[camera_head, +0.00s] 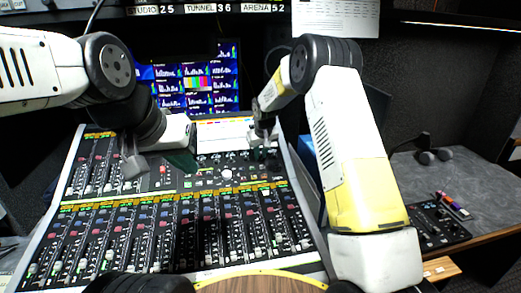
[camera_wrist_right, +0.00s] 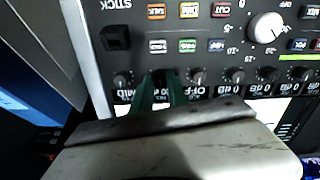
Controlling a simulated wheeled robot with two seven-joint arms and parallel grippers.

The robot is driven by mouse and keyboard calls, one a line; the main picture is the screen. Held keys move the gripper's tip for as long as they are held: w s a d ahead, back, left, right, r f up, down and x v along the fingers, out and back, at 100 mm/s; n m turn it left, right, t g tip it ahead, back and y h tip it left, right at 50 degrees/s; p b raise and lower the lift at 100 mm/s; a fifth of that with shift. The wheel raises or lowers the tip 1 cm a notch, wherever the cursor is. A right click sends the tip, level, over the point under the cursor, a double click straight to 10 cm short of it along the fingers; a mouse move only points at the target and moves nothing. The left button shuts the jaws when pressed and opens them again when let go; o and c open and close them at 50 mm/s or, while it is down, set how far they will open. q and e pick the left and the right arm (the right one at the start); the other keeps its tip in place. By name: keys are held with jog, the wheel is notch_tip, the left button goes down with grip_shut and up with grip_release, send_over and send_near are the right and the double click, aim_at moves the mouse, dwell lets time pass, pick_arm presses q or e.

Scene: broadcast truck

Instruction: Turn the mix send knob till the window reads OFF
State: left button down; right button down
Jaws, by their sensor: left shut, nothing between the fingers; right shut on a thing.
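In the right wrist view, my right gripper (camera_wrist_right: 160,78) is shut on a small knob in the row of dark knobs on the console's upper panel. The fingers cover most of this knob. In the head view, my right gripper (camera_head: 263,141) is at the upper right of the mixing console (camera_head: 72,160). My left gripper (camera_head: 183,160) is shut and empty above the console's upper left part.
A large white knob (camera_wrist_right: 266,27) and several lit buttons are near the gripped knob. Faders fill the console's lower part. Monitors (camera_head: 200,85) stand behind it. A grey side desk (camera_head: 400,175) at right holds headphones (camera_head: 434,156) and a small black panel (camera_head: 437,222).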

jog(key=n, duration=0.4)
jog(key=shift+n, duration=0.3)
jog(key=shift+s+n, duration=0.1)
jog(key=shift+n, duration=2.4)
jog(key=c, duration=1.3)
grip_release()
jog(key=shift+v, duration=3.85)
